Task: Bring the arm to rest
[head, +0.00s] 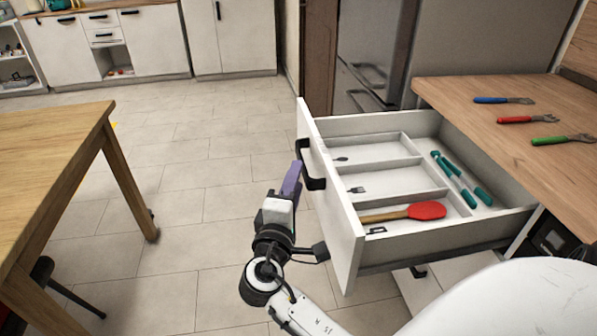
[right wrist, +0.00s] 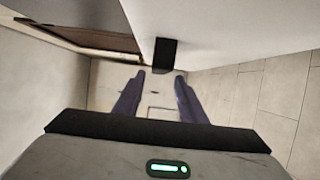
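My right gripper (head: 291,178) is beside the front of a pulled-out white drawer (head: 330,205), just left of its black handle (head: 311,168). In the right wrist view its two purple fingers (right wrist: 159,88) are apart with nothing between them. The dark handle (right wrist: 165,54) shows beyond the fingertips there, and I see no grip on it. My left gripper is not in the head view.
The drawer's divided tray (head: 385,180) holds a red spatula (head: 427,210), teal-handled tongs (head: 460,180) and small cutlery. Several colored-handled tools, including a red one (head: 515,120), lie on the wooden counter (head: 455,95). A wooden table (head: 50,150) stands left; tiled floor between is open.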

